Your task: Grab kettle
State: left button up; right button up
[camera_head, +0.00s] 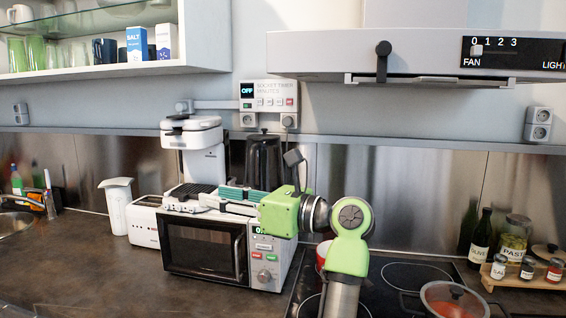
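A tall dark vessel that looks like the kettle (263,158) stands upright against the back wall, behind the microwave and below the socket timer. Its lower part is hidden by my arm and the microwave. My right gripper is not in view.
The microwave (205,250) stands under my gripper. A white toaster (144,222), white jug (117,207) and coffee maker (192,150) are to the left. The hob (390,285) holds a lidded pot (452,300). The range hood (420,55) overhangs the right. Front-left counter is clear.

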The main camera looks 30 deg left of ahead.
aim_at(264, 167)
jog(key=i+j, duration=0.1)
jog(key=i, duration=0.8)
jog(key=j, duration=0.4)
jog(key=k+u, duration=0.05)
